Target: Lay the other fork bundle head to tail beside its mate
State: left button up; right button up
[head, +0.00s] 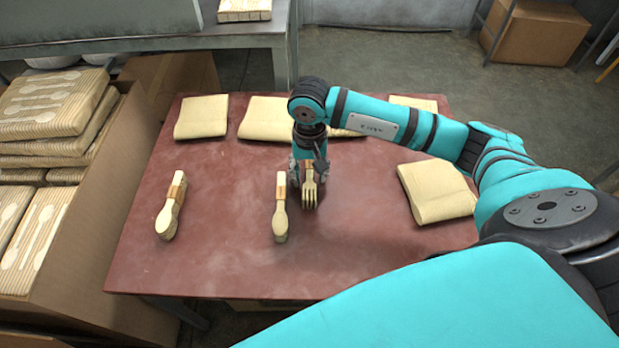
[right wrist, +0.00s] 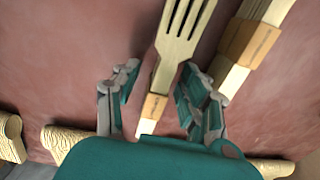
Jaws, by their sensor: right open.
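A pale wooden fork bundle (head: 310,197) with a brown band lies on the red table (head: 225,270), tines toward the near edge. Beside it on the left, apart and roughly parallel, lies another banded bundle (head: 281,222) with a rounded near end. My right gripper (head: 311,178) is open, pointing down over the banded part of the fork bundle. In the right wrist view, its fingers (right wrist: 158,88) stand on either side of the fork bundle (right wrist: 181,35), with gaps. The neighbouring bundle (right wrist: 262,12) lies outside the right finger there. My left gripper is out of view.
A third banded bundle (head: 168,218) with a rounded near end lies farther left. Folded tan packs (head: 202,117) line the table's back, and another (head: 437,193) lies at right. A carton (head: 95,230) of wrapped packs stands left. The table's front is clear.

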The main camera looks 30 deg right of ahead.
grip_shut()
jog(key=shift+r, duration=0.1)
